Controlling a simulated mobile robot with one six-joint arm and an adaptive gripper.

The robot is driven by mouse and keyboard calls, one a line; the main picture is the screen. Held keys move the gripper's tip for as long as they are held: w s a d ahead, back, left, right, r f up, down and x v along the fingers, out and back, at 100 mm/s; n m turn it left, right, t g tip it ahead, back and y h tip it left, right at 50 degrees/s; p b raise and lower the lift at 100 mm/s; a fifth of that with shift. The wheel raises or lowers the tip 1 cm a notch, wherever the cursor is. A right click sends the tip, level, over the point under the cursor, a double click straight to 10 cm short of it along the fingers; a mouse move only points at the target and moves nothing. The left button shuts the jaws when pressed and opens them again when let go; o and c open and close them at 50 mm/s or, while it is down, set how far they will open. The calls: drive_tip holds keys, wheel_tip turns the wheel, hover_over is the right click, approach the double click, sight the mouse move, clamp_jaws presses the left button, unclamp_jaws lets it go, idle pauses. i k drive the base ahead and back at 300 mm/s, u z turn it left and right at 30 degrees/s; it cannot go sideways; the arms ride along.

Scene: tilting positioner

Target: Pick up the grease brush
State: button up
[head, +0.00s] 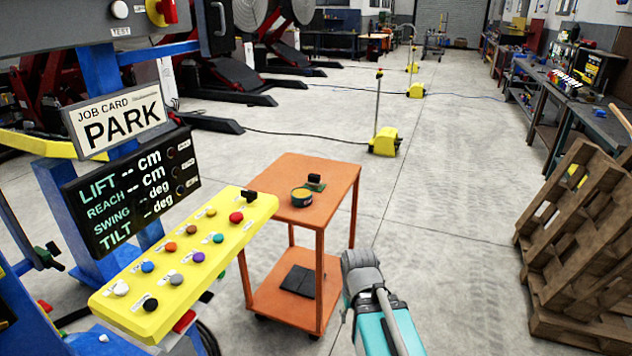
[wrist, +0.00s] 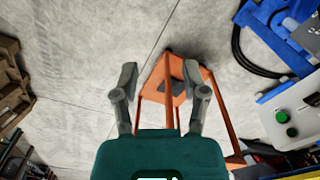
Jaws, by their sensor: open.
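No clear brush shape shows in either view. A small green item with a black block on top (head: 315,183) sits on the top of the orange cart (head: 338,172) in the head view; I cannot tell whether it is the grease brush. A round dark tin with a yellow top (head: 301,197) stands just in front of it. My gripper (wrist: 160,73) shows in the wrist view with its two grey fingers wide apart and nothing between them. It points down toward the cart's legs and lower shelf. My arm is beside the cart's right side in the head view.
A yellow button panel (head: 185,265) stands close to the cart's left. A dark flat mat (head: 298,281) lies on the lower shelf. Wooden pallets (head: 580,240) stand at the right. A yellow floor unit with a post (head: 384,142) is behind the cart. The floor between is clear.

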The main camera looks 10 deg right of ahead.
sight(314, 180)
drive_tip(key=z, duration=0.4)
drive_tip(key=i, duration=1.65)
drive_tip(key=u, duration=0.65)
